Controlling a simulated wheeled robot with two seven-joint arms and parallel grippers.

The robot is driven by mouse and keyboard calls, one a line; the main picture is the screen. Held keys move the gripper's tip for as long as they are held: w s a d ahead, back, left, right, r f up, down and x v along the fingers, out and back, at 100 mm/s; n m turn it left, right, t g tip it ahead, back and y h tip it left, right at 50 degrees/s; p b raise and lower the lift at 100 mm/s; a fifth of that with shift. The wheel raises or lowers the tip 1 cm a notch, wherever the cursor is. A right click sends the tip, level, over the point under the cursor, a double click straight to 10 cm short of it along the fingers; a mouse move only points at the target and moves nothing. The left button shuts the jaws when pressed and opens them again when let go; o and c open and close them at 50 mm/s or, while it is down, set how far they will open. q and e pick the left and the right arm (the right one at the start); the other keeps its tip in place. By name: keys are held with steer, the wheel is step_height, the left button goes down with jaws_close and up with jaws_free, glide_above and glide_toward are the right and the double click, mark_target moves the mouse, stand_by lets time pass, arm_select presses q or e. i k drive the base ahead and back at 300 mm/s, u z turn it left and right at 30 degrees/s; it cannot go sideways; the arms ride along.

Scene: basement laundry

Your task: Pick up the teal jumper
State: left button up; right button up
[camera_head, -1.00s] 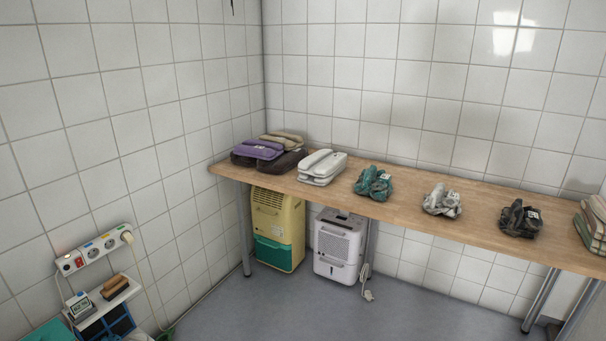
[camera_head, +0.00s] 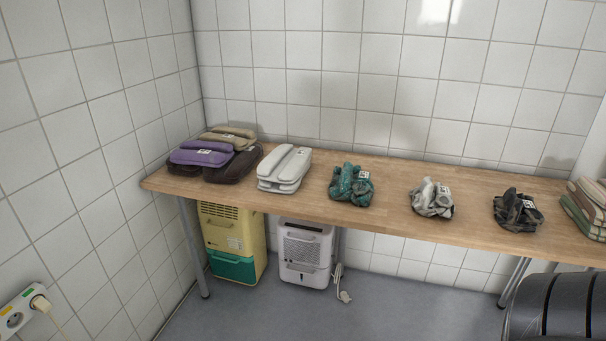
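The teal jumper (camera_head: 351,184) lies crumpled on the wooden table (camera_head: 390,202), near its front edge and left of the middle. A small white tag shows on its upper right side. A folded white stack (camera_head: 284,168) lies to its left and a crumpled grey-white garment (camera_head: 432,198) to its right, both apart from it. Nothing covers the jumper. Neither of my grippers is in view.
Folded purple (camera_head: 201,153), beige and dark brown items are grouped at the table's left end. A crumpled dark garment (camera_head: 517,209) and a striped folded stack (camera_head: 587,208) are at the right. Yellow (camera_head: 232,240) and white (camera_head: 304,254) appliances stand underneath. A dark ribbed object fills the lower right corner.

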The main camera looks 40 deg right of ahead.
mark_target(353, 179)
steer(key=z, duration=0.25)
steer(key=i, duration=1.1)
steer(key=z, duration=0.6)
